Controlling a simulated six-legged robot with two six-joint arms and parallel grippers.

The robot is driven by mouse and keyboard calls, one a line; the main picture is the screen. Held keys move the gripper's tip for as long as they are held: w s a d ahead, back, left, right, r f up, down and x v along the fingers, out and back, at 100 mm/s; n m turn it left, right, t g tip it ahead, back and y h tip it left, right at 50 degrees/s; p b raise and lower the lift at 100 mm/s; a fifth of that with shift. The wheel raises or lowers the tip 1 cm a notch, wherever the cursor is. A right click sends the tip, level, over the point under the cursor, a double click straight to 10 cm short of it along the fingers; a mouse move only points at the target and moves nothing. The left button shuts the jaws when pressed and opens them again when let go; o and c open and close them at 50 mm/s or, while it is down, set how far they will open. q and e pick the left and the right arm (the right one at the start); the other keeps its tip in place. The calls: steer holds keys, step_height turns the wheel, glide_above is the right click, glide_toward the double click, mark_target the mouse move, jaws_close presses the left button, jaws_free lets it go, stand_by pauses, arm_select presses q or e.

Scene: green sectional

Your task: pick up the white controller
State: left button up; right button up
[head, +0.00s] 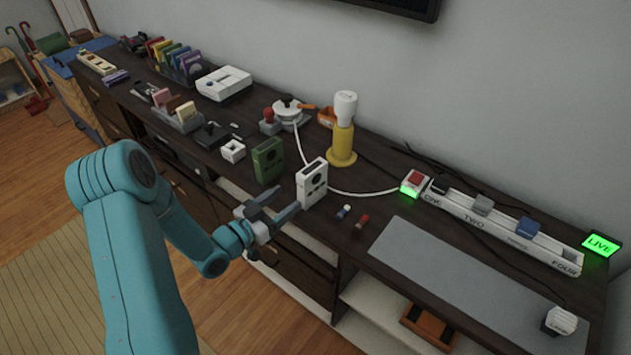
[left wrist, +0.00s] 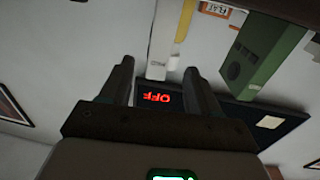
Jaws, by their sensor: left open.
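A white upright boxy device (head: 312,183) with dark round marks stands near the front edge of the dark cabinet top. It looks like the white controller, though I cannot be sure. My left gripper (head: 287,200) is open and empty, with its fingertips just in front and to the left of this device. In the left wrist view the open fingers (left wrist: 160,80) have nothing between them that I can tell is held. A narrow white shape (left wrist: 157,65) shows beyond them; I cannot tell what it is. My right gripper is not in view.
A green upright box (head: 268,161) stands close left of the white device. A yellow lamp (head: 341,145) stands behind it, with a white cable running past. Small batteries or plugs (head: 352,217) lie to the right.

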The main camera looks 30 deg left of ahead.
mark_target(300, 188)
arm_select(q)
steer(key=w, duration=0.5)
steer(key=shift+w+d+f, duration=0.1)
steer(key=shift+d, duration=0.2)
steer(key=shift+w+d+p, duration=0.25)
steer(key=shift+w+p, duration=0.1)
steer(key=shift+w, duration=0.15)
steer(key=w, duration=0.2)
steer(key=w+d+p, duration=0.1)
steer(key=w, duration=0.2)
jaws_close()
